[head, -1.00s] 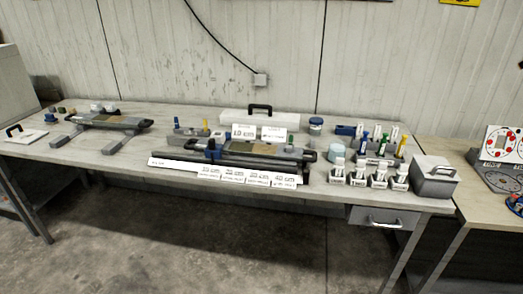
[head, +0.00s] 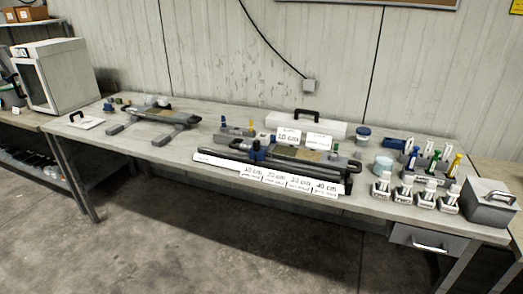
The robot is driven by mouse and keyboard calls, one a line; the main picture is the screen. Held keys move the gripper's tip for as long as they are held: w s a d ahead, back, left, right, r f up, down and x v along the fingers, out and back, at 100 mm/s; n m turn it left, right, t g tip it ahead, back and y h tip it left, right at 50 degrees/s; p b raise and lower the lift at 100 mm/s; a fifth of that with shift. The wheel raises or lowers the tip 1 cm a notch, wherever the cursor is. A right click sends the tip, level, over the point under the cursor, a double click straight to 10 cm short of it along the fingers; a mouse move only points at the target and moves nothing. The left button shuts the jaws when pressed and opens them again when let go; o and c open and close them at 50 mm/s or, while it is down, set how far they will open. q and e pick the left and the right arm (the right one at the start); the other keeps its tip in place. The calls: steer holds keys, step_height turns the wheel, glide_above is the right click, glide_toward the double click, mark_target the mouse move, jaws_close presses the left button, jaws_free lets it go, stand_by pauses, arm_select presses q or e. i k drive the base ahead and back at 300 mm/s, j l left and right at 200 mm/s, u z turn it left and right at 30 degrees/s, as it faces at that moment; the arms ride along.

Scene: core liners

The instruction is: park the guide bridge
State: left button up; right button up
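A long dark rail fixture (head: 285,166) lies along the front middle of the table, with a dark blue upright piece (head: 257,153) near its left part. I cannot tell for sure which part is the guide bridge; the blue piece may be it. A second grey and dark assembly (head: 168,117) rests on grey feet at the table's left. A low block (head: 236,134) with small blue and yellow pegs stands behind the rail. Neither of my grippers is in view.
Length cards (head: 290,181) stand along the front edge. Several white-capped bottles (head: 405,187), a grey handled box (head: 489,203) and a white handled case (head: 305,124) are on the table. A white cabinet (head: 62,76) is at far left. The floor in front is clear.

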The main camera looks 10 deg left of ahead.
mark_target(257, 153)
steer(key=i+j, duration=0.2)
steer(key=i, duration=0.2)
steer(key=i+j+u, duration=0.1)
steer(key=i, duration=0.35)
steer(key=j, duration=0.1)
